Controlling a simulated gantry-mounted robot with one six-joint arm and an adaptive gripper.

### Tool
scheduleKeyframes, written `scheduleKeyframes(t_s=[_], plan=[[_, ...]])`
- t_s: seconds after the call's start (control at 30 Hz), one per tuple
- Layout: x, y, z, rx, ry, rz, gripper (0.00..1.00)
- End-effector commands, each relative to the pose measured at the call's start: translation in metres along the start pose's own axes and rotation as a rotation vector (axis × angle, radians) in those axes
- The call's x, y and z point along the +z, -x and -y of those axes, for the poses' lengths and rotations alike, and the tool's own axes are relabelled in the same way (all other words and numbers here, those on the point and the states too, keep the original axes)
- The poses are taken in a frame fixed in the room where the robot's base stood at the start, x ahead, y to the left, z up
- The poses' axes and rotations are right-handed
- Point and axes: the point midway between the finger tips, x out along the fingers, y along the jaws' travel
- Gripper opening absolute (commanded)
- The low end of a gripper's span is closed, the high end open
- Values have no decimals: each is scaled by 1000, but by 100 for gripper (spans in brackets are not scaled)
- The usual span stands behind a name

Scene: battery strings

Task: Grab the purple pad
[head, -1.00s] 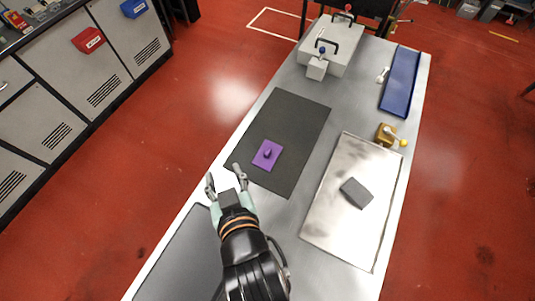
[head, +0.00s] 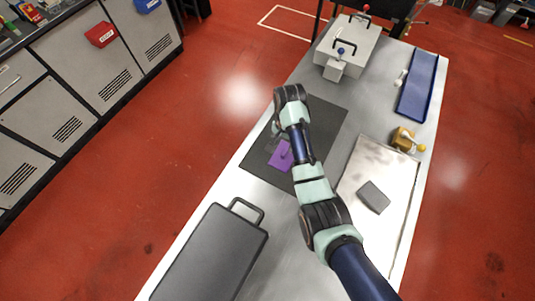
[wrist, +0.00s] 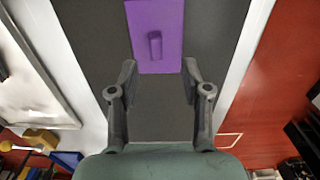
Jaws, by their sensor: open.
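The purple pad (head: 281,155) lies flat on a dark mat (head: 327,121) on the table. My arm hides part of it in the head view. In the wrist view the purple pad (wrist: 156,50) shows a small upright purple knob (wrist: 155,45) on top. My gripper (wrist: 158,72) is open and empty in the wrist view, its two fingertips on either side of the pad's near edge. In the head view my gripper (head: 274,135) is partly hidden by my arm, at the pad's left. I cannot tell how high it is above the mat.
A metal tray (head: 385,155) with a grey block (head: 373,196) lies to the right. A dark case (head: 210,255) with a handle is at the near left. A grey box (head: 350,45), a blue tray (head: 417,85) and a yellow-knobbed fixture (head: 404,139) stand farther back.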

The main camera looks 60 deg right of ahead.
Motion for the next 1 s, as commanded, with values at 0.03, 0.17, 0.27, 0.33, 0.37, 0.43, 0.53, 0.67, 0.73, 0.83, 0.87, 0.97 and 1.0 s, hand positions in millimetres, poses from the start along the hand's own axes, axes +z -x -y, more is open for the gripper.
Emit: scheduleKeyframes(t_s=[0.03,0.17,0.27,0.33,0.37,0.43,0.53,0.67,0.73,0.83,0.87,0.97,1.0], plan=[[1,-4,0,1,2,1,48],[1,-20,0,1,4,1,48],[0,-26,0,-1,5,-2,48],[0,-29,0,-1,6,-1,48],[-1,-33,-1,0,6,0,48],[-3,-46,-3,0,6,0,48],[-5,-64,-4,1,6,1,48],[-5,-77,-4,-1,7,-2,48],[-5,-78,-4,-2,7,-2,48],[-5,-78,-4,-2,7,-2,48],[-5,-78,-4,-2,7,-2,48],[-5,-78,-4,-2,7,-2,35],[-5,-78,-4,-2,7,-2,28]])
